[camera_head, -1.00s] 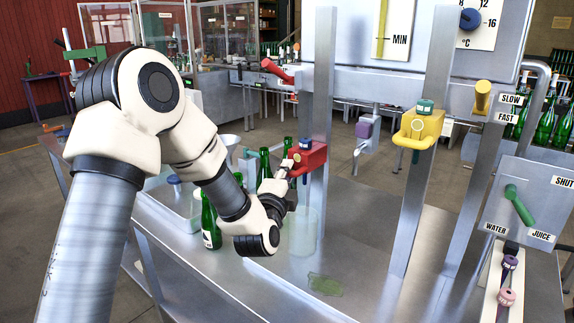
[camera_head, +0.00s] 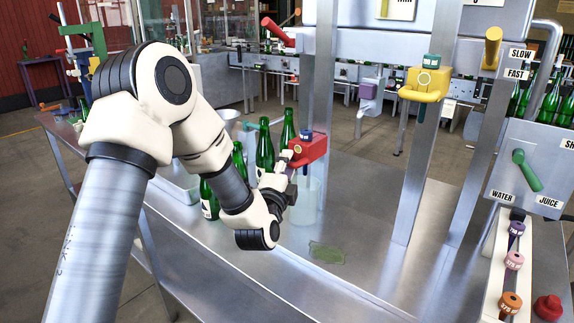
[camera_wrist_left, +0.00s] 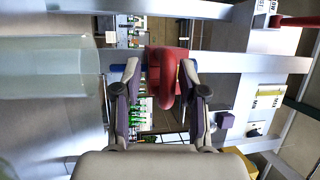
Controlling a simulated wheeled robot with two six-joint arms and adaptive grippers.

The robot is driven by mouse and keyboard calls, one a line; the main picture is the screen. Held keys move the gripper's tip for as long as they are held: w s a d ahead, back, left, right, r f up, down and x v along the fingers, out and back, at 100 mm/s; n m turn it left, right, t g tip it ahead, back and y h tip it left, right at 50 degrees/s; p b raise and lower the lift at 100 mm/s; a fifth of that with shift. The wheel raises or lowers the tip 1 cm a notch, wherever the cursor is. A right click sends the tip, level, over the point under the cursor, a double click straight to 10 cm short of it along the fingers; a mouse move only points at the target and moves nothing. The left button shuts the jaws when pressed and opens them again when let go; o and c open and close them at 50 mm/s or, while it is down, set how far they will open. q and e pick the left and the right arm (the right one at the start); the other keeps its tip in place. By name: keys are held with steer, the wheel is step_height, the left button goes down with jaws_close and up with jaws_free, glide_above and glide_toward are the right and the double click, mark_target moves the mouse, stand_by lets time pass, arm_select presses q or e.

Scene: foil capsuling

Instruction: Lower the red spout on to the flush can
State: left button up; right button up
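The red spout (camera_head: 312,148) sits on the left steel post, a blue-topped cap above it. It also shows in the left wrist view (camera_wrist_left: 167,72), between the fingers. The flush can (camera_head: 304,205) is a pale, see-through cylinder standing on the steel table below the spout. In the left wrist view, which is turned sideways, the can (camera_wrist_left: 50,75) is at the left. The spout's short blue nozzle (camera_wrist_left: 118,69) is near its rim; whether it reaches inside I cannot tell. My right gripper is not in view.
Green bottles (camera_head: 264,150) stand close behind and left of my left gripper. A yellow spout (camera_head: 425,85) is on the post to the right. A green-handled valve panel (camera_head: 527,170) is at the right.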

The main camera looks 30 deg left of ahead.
arm_select(q)
steer(key=shift+r, duration=0.1)
steer(key=v, duration=0.7)
steer(key=shift+s, duration=0.2)
steer(key=shift+d, duration=0.15)
